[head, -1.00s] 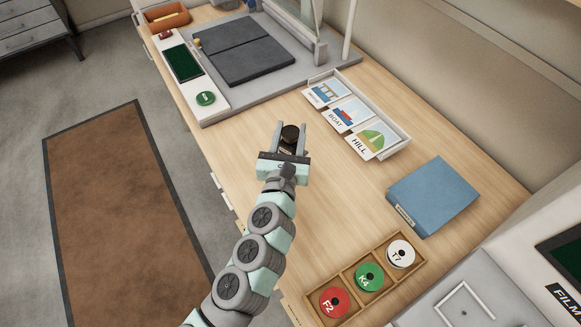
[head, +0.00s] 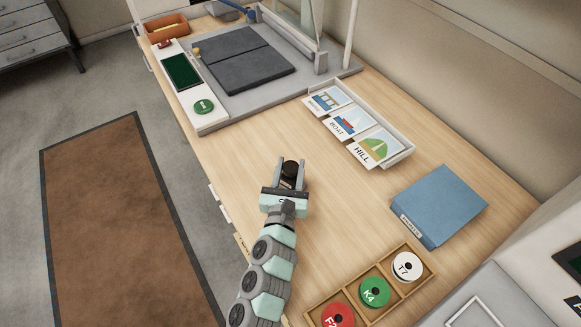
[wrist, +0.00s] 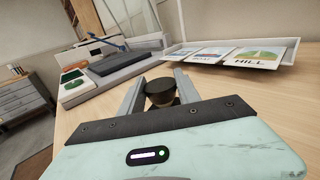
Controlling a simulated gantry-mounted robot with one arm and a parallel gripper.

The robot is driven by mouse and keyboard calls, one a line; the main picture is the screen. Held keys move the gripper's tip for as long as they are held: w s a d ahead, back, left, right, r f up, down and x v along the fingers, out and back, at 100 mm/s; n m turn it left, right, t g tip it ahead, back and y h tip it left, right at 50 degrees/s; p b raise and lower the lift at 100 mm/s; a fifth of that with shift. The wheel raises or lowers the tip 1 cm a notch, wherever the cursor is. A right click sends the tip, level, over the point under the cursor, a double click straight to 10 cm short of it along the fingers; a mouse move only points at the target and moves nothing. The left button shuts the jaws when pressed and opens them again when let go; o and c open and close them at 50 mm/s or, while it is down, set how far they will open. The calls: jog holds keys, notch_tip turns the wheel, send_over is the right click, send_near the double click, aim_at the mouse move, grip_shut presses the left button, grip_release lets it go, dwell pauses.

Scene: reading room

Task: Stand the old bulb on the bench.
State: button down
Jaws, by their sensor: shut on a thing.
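The old bulb (head: 291,169) is a small dark, round-topped piece with a brownish lower part. It sits upright between the fingers of my gripper (head: 291,174), which is shut on it. In the wrist view the bulb (wrist: 160,92) shows its dark cap uppermost, and the finger tips of my gripper (wrist: 158,85) stand on either side of it. The bulb's lower end is hidden behind the gripper body. The wooden bench (head: 250,146) lies beneath it. I cannot tell whether the bulb touches the bench.
A white tray of picture cards (head: 387,161), a blue box (head: 437,206) and a wooden rack with coloured discs (head: 393,289) stand to the right. The grey scanner-like stand (head: 215,122) is behind. The bench around the gripper is clear.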

jog(key=shift+f, duration=0.2)
jog(key=c, duration=0.9)
grip_release()
jog(key=shift+o, duration=0.2)
jog(key=shift+r, duration=0.15)
jog(key=shift+s+r, duration=0.1)
jog(key=shift+s, duration=0.1)
jog(key=s+p, duration=0.1)
jog(key=s, duration=0.3)
jog(key=s+a, duration=0.1)
jog(key=s, duration=0.2)
jog(key=s+p, duration=0.1)
jog(key=s, duration=0.3)
jog(key=shift+s+a+p, duration=0.25)
jog(key=shift+s+p, duration=0.05)
jog(key=shift+p, duration=0.05)
